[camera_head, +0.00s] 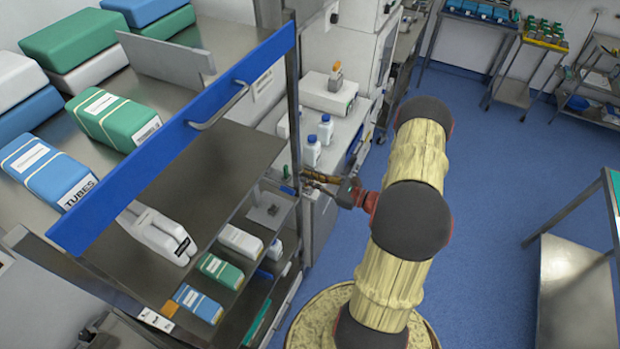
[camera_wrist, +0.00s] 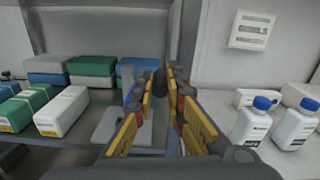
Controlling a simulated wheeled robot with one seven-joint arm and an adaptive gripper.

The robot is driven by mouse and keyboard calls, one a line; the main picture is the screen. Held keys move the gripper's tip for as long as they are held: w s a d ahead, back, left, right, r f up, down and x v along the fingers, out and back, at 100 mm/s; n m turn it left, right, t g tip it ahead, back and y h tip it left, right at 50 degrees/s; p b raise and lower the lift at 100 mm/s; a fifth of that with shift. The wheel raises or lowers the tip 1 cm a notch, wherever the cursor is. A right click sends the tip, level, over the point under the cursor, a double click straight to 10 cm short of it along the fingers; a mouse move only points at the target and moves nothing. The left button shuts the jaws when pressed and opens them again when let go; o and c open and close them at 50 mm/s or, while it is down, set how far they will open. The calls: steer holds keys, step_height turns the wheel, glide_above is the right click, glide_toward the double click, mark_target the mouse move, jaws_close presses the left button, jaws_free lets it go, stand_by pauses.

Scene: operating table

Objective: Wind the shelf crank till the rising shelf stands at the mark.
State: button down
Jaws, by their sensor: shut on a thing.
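My gripper (camera_head: 318,182) is at the right front post of the shelf unit, beside its lower shelves. In the wrist view its yellow-padded fingers (camera_wrist: 158,112) close around a dark upright knob (camera_wrist: 160,80), which looks like the crank's handle. The rest of the crank is mostly hidden by the fingers. A grey plate (camera_wrist: 112,126) lies to the left of the fingers. The shelf unit has a blue front rail (camera_head: 180,140) at the top. I cannot tell which board is the rising shelf. A small orange and white tag (camera_head: 168,309) sits low on the left; I cannot tell whether it is the mark.
Green, blue and white packs (camera_head: 118,120) lie on the upper shelf, with more (camera_head: 220,271) lower down. White bottles with blue caps (camera_head: 326,130) stand on a counter behind my gripper; they also show right in the wrist view (camera_wrist: 297,124). Blue floor (camera_head: 490,180) is open to the right.

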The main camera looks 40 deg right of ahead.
steer(key=shift+f+n+b, duration=0.2)
steer(key=shift+n+b, duration=0.2)
steer(key=shift+b, duration=0.2)
steer(key=f+n+b, duration=0.1)
steer(key=n+b, duration=0.4)
steer(key=b, duration=0.2)
steer(key=f+n+b, duration=0.2)
steer(key=n+b, duration=0.3)
steer(key=b, duration=0.3)
steer(key=d+f+n+b, duration=0.1)
steer(key=f+n+b, duration=0.1)
steer(key=n+b, duration=0.3)
steer(key=shift+w+f+b, duration=0.15)
steer(key=shift+b, duration=1.25)
steer(key=c, duration=1.8)
jaws_free()
